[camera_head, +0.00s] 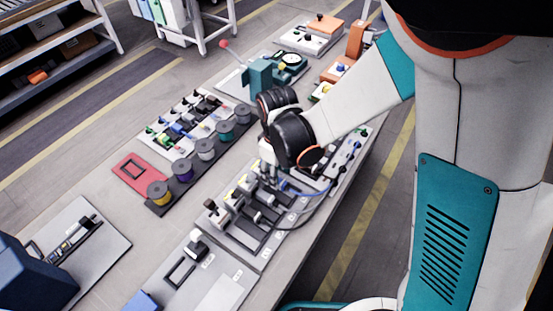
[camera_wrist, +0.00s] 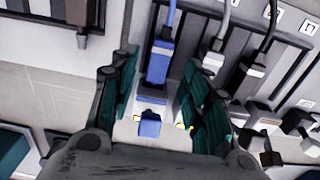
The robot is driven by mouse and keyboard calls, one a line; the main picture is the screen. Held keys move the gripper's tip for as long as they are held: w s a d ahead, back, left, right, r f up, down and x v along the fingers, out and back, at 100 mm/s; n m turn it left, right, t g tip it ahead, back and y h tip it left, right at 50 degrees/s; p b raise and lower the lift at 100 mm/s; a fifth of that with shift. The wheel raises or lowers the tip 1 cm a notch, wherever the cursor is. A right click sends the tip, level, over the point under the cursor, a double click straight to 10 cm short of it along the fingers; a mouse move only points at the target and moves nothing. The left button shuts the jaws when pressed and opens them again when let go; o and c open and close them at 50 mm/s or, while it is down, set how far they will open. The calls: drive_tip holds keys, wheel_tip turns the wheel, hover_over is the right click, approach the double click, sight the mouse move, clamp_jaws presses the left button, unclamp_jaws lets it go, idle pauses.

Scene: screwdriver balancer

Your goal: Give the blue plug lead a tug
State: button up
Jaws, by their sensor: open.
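The blue plug (camera_wrist: 159,62) is upright in the wrist view, with its blue lead (camera_wrist: 172,14) running up out of the frame. A silver part and a small blue block (camera_wrist: 150,124) lie just below it. My gripper (camera_wrist: 161,58) is open, with one teal-padded finger on each side of the plug and a gap visible on both sides. In the head view my gripper (camera_head: 268,168) is pointed down over the row of plugs, and its fingers are largely hidden by the wrist. A blue lead (camera_head: 292,187) shows just right of it.
Black-lead plugs (camera_wrist: 248,68) stand close to the right of my right finger in the wrist view. The plug board (camera_head: 245,240) sits on a grey table (camera_head: 120,215) crowded with spools (camera_head: 182,170) and a teal press (camera_head: 259,76). Bare table lies to the left.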

drive_tip(key=shift+f+b, duration=0.45)
drive_tip(key=shift+f, duration=1.3)
drive_tip(key=shift+c, duration=0.5)
clamp_jaws()
drive_tip(key=shift+d, duration=0.1)
drive_tip(key=shift+w, duration=0.1)
drive_tip(key=shift+o, duration=0.5)
unclamp_jaws()
drive_tip(key=shift+r, duration=0.1)
